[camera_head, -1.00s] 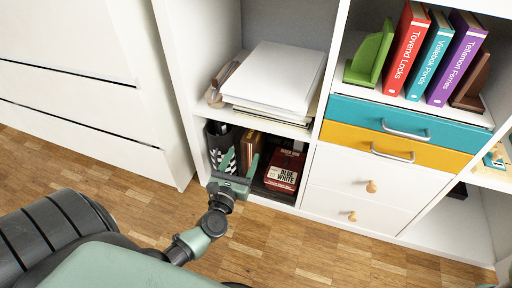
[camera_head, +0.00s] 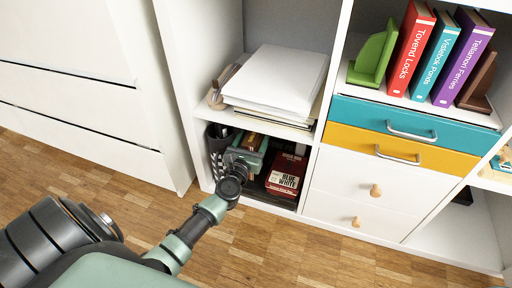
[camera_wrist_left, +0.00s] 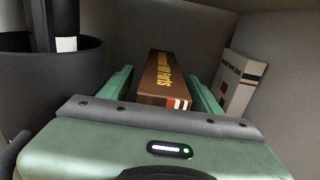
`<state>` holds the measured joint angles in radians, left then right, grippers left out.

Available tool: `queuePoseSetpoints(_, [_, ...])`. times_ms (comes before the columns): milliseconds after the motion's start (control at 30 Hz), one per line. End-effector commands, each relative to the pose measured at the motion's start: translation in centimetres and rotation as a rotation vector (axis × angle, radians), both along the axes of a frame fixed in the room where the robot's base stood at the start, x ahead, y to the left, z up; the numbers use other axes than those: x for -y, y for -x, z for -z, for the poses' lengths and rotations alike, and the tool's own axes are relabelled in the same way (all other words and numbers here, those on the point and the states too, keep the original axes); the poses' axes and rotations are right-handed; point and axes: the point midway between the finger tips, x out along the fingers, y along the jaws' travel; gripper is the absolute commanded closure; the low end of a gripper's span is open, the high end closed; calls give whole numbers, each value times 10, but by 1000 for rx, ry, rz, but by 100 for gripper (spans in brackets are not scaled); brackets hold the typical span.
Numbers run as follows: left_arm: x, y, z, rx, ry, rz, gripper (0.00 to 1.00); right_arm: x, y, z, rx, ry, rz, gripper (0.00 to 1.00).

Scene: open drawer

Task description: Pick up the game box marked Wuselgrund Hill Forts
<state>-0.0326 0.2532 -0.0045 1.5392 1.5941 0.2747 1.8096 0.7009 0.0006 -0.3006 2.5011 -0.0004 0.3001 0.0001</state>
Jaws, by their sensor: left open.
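The brown game box with yellow lettering (camera_wrist_left: 167,78) stands in the lower left shelf compartment; in the left wrist view part of its title shows, ending in "Forts". My left gripper (camera_wrist_left: 163,88) is open, with one green finger on each side of the box. I cannot tell whether the fingers touch it. In the head view my left gripper (camera_head: 247,152) reaches into the compartment and hides most of the box. My right gripper is not in view.
A dark pen cup (camera_head: 217,150) stands close on the left of the gripper. A red box marked Blue White (camera_head: 287,174) is on the right; a pale box (camera_wrist_left: 238,84) shows there in the wrist view. A shelf with white papers (camera_head: 278,80) is above.

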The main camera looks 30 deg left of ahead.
Motion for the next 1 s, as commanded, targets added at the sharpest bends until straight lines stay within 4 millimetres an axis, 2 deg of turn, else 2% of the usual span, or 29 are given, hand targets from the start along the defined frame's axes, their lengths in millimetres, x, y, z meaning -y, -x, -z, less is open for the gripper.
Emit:
queuePoseSetpoints(67, [0, 0, 0, 0, 0, 0, 36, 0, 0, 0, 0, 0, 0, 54])
queuePoseSetpoints(100, [0, 0, 0, 0, 0, 0, 42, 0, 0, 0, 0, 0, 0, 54])
queuePoseSetpoints(300, [0, 0, 0, 0, 0, 0, 98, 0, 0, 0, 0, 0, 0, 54])
queuePoseSetpoints(333, [0, 1, 0, 0, 0, 0, 100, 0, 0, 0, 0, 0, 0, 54])
queuePoseSetpoints(767, [0, 0, -5, 3, 0, 0, 100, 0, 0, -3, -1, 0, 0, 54])
queuePoseSetpoints(1000, [1, 0, -26, 3, 1, -1, 100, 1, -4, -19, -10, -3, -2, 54])
